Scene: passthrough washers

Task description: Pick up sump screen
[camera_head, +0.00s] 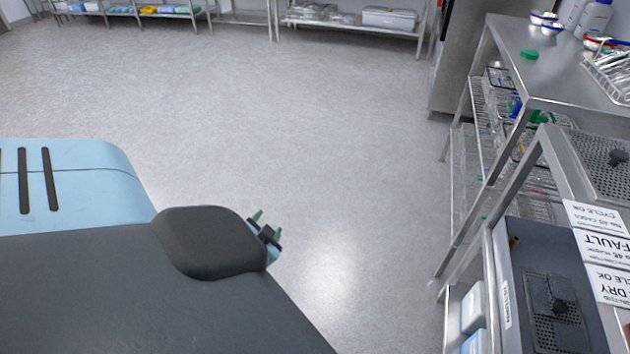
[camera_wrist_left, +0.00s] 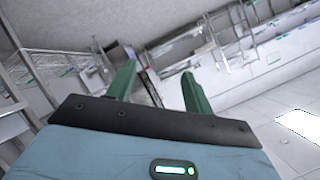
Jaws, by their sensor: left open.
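A dark perforated screen with a black knob (camera_head: 556,305) lies at the bottom of a grey steel basin (camera_head: 519,255) at the lower right of the head view. A second perforated plate with a dark knob (camera_head: 617,158) is at the right edge, on a higher steel surface; I cannot tell for certain which is the sump screen. My left gripper (camera_head: 266,226) is over bare floor, well left of the basin, with its green fingers apart and empty. In the left wrist view the fingers (camera_wrist_left: 158,72) are spread with nothing between them. My right gripper is not in view.
A steel table (camera_head: 565,65) with bottles and bowls and a rack of wire baskets (camera_head: 490,135) stand behind. Shelves (camera_head: 350,18) line the far wall. The grey floor (camera_head: 300,120) between is clear.

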